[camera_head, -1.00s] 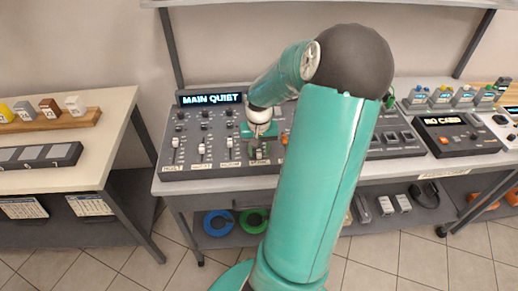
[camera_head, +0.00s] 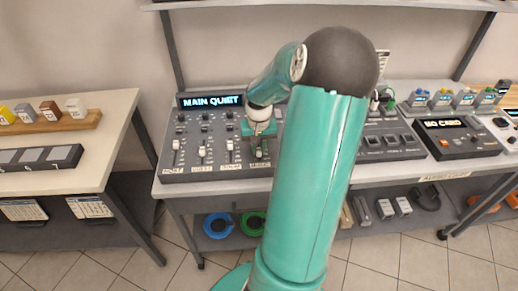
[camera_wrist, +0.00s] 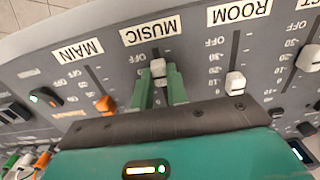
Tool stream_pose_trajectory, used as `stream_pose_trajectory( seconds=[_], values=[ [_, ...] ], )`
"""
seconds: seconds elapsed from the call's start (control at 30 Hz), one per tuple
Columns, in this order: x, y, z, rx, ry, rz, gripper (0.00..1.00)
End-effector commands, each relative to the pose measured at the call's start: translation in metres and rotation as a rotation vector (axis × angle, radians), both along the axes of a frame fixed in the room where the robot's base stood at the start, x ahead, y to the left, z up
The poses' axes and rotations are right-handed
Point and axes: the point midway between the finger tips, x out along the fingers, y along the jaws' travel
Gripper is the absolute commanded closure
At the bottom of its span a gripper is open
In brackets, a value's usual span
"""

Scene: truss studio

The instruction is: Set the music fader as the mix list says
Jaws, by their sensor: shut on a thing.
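The mixer desk (camera_head: 215,125) stands on the table with several vertical faders. The music fader's white knob (camera_wrist: 158,69) sits between the two green fingers of my gripper (camera_wrist: 160,84) in the wrist view. The fingers are shut on it. It stands near the OFF end of its slot, close to the MUSIC label (camera_wrist: 150,32); the exact mark is partly hidden by the fingers. In the head view my gripper (camera_head: 259,152) is over the desk's lower part. The desk's display (camera_head: 212,101) reads MAIN QUIET.
The orange main fader (camera_wrist: 105,104) and the white room fader (camera_wrist: 235,82) flank the music fader closely. A small printed sheet (camera_head: 383,58) behind my arm is too small to read. A NO CARD device (camera_head: 455,134) stands to the right.

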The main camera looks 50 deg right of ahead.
Motion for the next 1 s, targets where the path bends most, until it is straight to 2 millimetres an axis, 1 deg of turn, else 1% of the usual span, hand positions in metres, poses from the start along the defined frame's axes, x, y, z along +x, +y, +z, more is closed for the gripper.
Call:
stream_pose_trajectory(
  seconds=[0.1, 0.13, 0.23, 0.27, 0.53, 0.67, 0.77, 1.0],
  values=[
    [0.001, -0.001, 0.001, -0.004, -0.002, 0.0, 1.0],
    [0.001, -0.001, 0.001, -0.004, -0.002, 0.0, 0.83],
    [0.001, -0.001, 0.001, -0.003, -0.001, 0.0, 0.63],
    [0.0, -0.001, 0.001, -0.002, -0.002, 0.0, 0.62],
    [0.0, 0.0, 0.001, -0.002, -0.001, 0.0, 0.62],
    [0.0, -0.001, 0.011, -0.003, -0.001, -0.001, 0.62],
    [0.0, -0.001, 0.026, -0.005, -0.002, -0.001, 0.62],
    [0.001, -0.001, 0.079, -0.007, -0.003, -0.001, 0.62]
  ],
)
